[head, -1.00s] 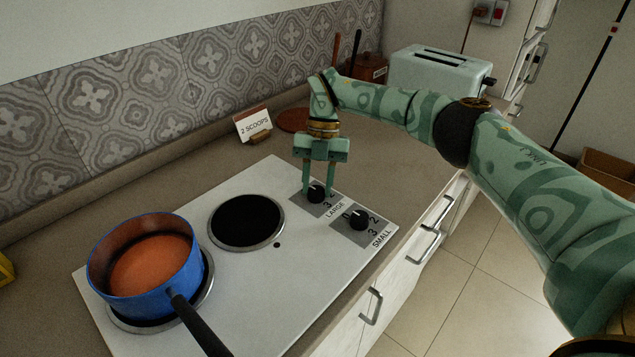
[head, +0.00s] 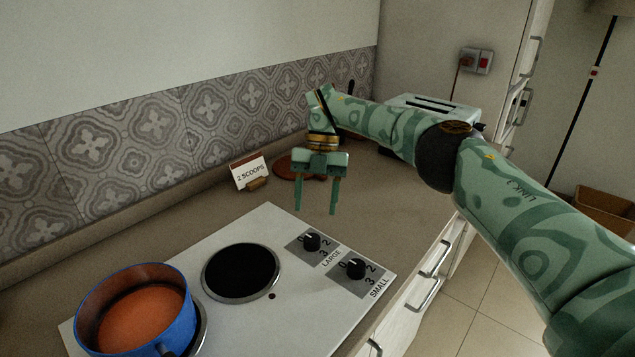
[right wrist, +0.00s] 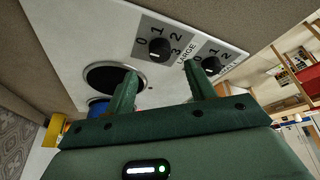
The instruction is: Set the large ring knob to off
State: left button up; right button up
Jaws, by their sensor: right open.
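The large ring knob (head: 311,241) is a black knob on a grey plate marked LARGE, at the far right part of the white hob (head: 305,290). In the right wrist view the large ring knob (right wrist: 160,50) stands among the numbers 0, 1, 2 and 3. In the right wrist view the knob shows beyond the fingers (right wrist: 163,72). My left gripper is not in view.
The small ring knob (head: 356,268) is close by, nearer the counter's front edge. A blue pot (head: 185,315) of orange-red contents sits on the front-left ring. The other ring (head: 240,272) is bare. A "2 SCOOPS" card (head: 250,172) and toaster (head: 425,102) stand behind.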

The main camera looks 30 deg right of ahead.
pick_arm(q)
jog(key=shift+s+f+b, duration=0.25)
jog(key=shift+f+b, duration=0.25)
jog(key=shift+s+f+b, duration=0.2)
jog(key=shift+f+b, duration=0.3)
pick_arm(e)
jog(key=shift+v, duration=2.6)
jog(key=shift+f, duration=0.1)
